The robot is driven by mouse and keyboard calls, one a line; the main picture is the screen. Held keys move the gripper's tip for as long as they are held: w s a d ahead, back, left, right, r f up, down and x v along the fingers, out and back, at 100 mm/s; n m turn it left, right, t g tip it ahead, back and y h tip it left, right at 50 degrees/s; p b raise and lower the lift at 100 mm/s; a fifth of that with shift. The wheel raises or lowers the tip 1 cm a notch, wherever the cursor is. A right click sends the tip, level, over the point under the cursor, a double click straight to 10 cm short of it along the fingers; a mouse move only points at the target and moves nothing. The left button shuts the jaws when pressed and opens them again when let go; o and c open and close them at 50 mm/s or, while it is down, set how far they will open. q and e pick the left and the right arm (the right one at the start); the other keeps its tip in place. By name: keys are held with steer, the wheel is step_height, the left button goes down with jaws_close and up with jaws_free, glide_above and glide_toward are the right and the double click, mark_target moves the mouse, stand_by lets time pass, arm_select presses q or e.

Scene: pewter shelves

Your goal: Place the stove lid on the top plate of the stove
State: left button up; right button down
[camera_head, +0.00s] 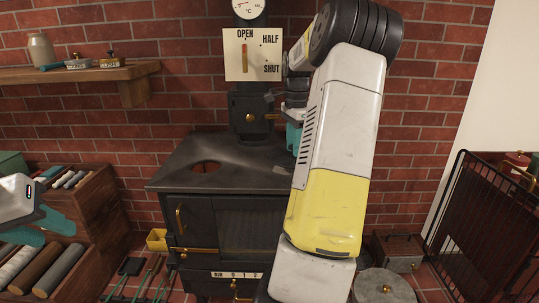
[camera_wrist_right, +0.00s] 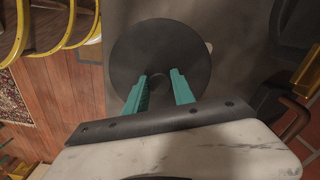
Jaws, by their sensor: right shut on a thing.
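My right gripper (camera_head: 293,138) is over the right part of the top plate, half hidden by my own arm. In the right wrist view, its teal fingers (camera_wrist_right: 160,90) are shut on the stove lid (camera_wrist_right: 150,45), a dark round disc, apparently at its middle. The lid is hidden behind my arm in the head view. My left gripper (camera_head: 52,228) is left of the stove, its teal fingers apart and empty.
The flue pipe (camera_head: 250,112) rises at the stove's back, below an OPEN/HALF/SHUT sign (camera_head: 253,55). A wooden shelf (camera_head: 80,75) is at left, above a log rack (camera_head: 95,205). A grey bin lid (camera_head: 385,287) and a fire guard (camera_head: 480,215) are at right. The top plate's left half is clear.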

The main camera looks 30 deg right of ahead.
steer(key=shift+w+d, duration=0.15)
steer(key=shift+d, duration=0.25)
steer(key=shift+a+f, duration=0.1)
steer(key=shift+f, duration=1.6)
steer(key=c, duration=1.1)
jaws_free()
steer(key=shift+f, duration=0.2)
steer(key=shift+o, duration=0.2)
